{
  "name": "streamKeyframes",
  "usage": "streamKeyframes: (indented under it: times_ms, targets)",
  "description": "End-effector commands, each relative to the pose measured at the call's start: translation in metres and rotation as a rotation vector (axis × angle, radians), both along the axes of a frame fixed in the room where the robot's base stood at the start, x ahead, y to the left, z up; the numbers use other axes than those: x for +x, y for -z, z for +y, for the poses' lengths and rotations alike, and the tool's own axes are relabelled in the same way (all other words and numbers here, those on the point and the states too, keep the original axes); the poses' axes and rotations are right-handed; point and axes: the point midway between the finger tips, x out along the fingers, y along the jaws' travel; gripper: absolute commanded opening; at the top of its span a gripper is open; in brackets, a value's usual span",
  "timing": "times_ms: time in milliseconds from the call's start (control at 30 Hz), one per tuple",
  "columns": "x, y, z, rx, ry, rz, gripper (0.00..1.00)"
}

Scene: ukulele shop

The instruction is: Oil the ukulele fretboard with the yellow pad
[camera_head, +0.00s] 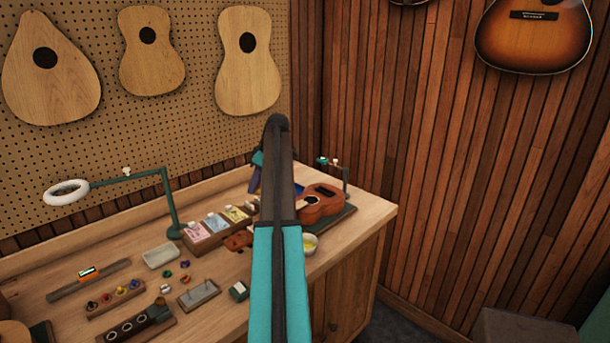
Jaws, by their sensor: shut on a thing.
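The ukulele lies on the bench at the right. Its reddish-brown body (322,205) shows right of my arm and what seems to be its headstock (238,241) shows left of it. My arm runs up the middle of the view and hides the neck and most of the fretboard. A dark wrist part of mine shows just left of the arm, above the bench. The gripper's fingers are hidden behind the arm. I cannot make out the yellow pad. A small pale bowl with something yellowish in it (310,243) stands beside the arm, in front of the ukulele.
A green lamp (170,205) with a white ring head stands on the wooden bench (225,310). A box of coloured packets (215,226), a white tray (161,256), small coloured parts and tool holders crowd the left. Unfinished guitar tops hang on the pegboard (200,100) behind.

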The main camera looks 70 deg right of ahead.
Motion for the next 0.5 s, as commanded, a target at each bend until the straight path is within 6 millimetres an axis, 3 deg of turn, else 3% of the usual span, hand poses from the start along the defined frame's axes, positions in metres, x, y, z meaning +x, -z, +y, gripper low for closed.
streamKeyframes:
  times_ms: [33, 200, 400, 500]
  targets:
    - [-0.015, -0.002, -0.019, 0.0, 0.003, 0.0, 0.08]
    - [-0.065, -0.004, -0.062, 0.001, -0.003, 0.0, 0.08]
    - [-0.117, -0.006, -0.1, 0.001, -0.011, 0.0, 0.08]
    - [-0.133, -0.006, -0.11, 0.001, -0.014, 0.0, 0.08]
